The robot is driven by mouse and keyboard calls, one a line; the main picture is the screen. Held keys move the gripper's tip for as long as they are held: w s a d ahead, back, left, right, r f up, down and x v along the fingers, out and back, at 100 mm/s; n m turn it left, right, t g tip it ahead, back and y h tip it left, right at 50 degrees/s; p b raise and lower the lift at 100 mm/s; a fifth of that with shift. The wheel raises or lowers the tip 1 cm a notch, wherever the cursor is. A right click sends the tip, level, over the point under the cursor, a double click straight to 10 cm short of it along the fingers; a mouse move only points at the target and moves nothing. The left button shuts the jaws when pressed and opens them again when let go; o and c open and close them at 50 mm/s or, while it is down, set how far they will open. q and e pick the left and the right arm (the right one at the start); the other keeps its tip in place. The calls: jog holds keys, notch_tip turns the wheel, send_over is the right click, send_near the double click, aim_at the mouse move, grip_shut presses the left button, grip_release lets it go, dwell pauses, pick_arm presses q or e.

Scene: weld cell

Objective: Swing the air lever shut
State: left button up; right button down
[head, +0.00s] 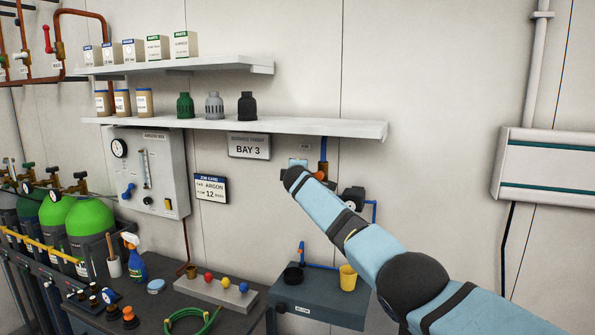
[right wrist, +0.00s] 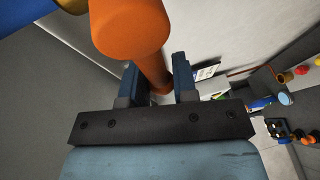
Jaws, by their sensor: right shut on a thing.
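The orange air lever (right wrist: 130,28) is large in the right wrist view, with a thick rounded end and a narrower shaft. My right gripper (right wrist: 157,82) is shut on the shaft, one blue finger on each side. In the head view only a small orange patch of the lever (head: 320,175) shows beside the end of my right arm, on the wall under the shelf. My right gripper (head: 298,164) is mostly hidden there behind its own wrist. The lever's pivot is hard to make out. My left gripper is in neither view.
A white shelf (head: 330,127) with bottles runs just above my right gripper. The BAY 3 sign (head: 249,146) and job card (head: 211,187) hang to its left. A dark regulator (head: 353,198) sits to its right. A blue-grey box (head: 320,298) with a yellow cup (head: 348,278) stands below.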

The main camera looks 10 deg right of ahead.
jog(key=shift+d+f, duration=0.1)
jog(key=shift+f, duration=0.05)
dwell(0.4)
jog(key=c, duration=1.1)
grip_release()
jog(key=shift+w+d, duration=0.1)
jog(key=shift+s+a, duration=0.2)
jog(key=b+v, duration=0.2)
jog(key=v, duration=1.1)
jog(key=shift+s, duration=0.15)
